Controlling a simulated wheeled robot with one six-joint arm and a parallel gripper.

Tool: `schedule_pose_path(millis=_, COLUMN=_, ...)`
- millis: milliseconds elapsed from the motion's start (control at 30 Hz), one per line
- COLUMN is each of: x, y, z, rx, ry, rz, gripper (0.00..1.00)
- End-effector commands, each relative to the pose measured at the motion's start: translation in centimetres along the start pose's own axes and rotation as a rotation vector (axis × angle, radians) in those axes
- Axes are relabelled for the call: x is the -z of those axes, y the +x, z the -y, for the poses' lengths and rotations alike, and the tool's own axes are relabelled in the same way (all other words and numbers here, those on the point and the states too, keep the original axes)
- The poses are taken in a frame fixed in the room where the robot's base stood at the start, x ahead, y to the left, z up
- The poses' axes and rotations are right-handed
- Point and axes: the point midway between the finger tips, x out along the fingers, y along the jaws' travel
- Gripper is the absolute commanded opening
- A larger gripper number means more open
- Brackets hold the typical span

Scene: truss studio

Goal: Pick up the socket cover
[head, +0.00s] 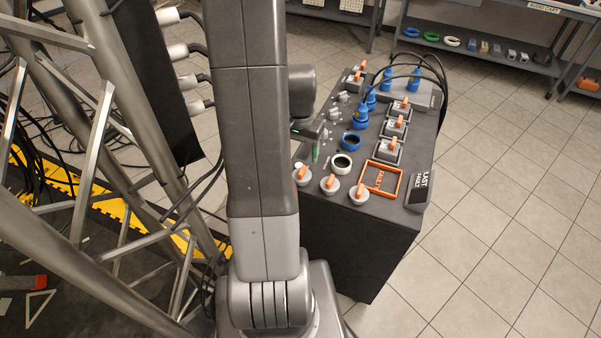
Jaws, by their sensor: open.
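The dark box (346,226) has a top panel full of sockets, switches and plugs. I cannot tell for certain which piece is the socket cover. A blue round ring-like piece (351,141) and a pale round piece with a dark middle (341,162) sit near the panel's left middle. My gripper (315,148) shows only partly beside my arm, over the panel's left edge, left of these two round pieces. It is open, and nothing shows between its fingers. My arm hides part of the panel's left side.
Orange-handled switches (330,183) line the panel's front edge. An orange square frame (381,179) lies at the front right. Blue plugs with black cables (361,117) stand towards the back. Metal truss (140,90) fills the left. Tiled floor at right is clear.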

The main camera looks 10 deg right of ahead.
Motion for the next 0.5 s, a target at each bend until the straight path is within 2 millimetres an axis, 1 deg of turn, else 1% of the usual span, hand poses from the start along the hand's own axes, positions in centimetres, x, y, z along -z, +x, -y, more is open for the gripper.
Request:
schedule_pose_path(millis=33, x=-0.1, y=1.0, z=-0.1, rx=-0.002, ry=0.000, rz=0.004, gripper=0.65)
schedule_pose_path(millis=200, x=-0.1, y=3.1, z=-0.1, rx=-0.002, ry=-0.001, rz=0.003, gripper=0.65)
schedule_pose_path(millis=500, x=0.0, y=4.7, z=-0.3, rx=-0.001, ry=0.000, rz=0.002, gripper=0.65)
